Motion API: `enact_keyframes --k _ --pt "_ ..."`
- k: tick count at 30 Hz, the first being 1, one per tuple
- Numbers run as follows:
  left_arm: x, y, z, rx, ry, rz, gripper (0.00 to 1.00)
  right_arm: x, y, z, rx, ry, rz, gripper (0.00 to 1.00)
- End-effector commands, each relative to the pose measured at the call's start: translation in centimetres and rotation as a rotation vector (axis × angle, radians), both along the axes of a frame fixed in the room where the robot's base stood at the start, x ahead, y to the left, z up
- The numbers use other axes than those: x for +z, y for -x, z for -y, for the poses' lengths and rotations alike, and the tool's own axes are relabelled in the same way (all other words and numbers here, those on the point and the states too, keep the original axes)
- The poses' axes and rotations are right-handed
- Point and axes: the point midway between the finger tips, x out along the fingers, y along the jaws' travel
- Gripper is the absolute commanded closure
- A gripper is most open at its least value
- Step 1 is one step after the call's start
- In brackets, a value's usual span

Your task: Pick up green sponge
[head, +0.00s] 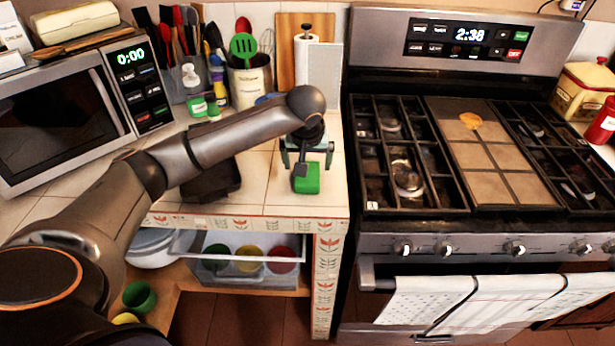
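A green sponge (312,178) lies on the tiled counter (265,192), close to its front right corner beside the stove. My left arm comes in from the left and reaches across the counter. My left gripper (303,168) points down right at the sponge, with a dark finger overlapping the sponge's left side. The wrist and gripper body hide the sponge's far part. I cannot tell whether the fingers are closed on it or only around it. My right gripper is not in view.
A gas stove (455,150) adjoins the counter on the right. A microwave (70,105), utensil holders (250,85) and a paper towel roll (306,60) stand behind. A dark object (212,180) lies under my forearm. An open clear drawer (285,245) holds several cups below the counter.

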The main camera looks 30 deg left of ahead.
Motion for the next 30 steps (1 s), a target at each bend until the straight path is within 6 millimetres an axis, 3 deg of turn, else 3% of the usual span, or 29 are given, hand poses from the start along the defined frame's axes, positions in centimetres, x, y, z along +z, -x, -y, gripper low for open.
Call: enact_keyframes --k 15,23,30 --pt "-5.4 -1.8 -1.2 -0.001 0.000 0.000 0.00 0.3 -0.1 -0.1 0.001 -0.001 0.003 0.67" --pt "-5.8 -1.9 -1.3 -0.002 -0.001 0.002 0.00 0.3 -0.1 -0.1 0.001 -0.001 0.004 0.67" --pt "-5.8 -1.9 -1.3 -0.004 0.000 0.002 0.24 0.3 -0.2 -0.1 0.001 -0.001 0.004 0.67"
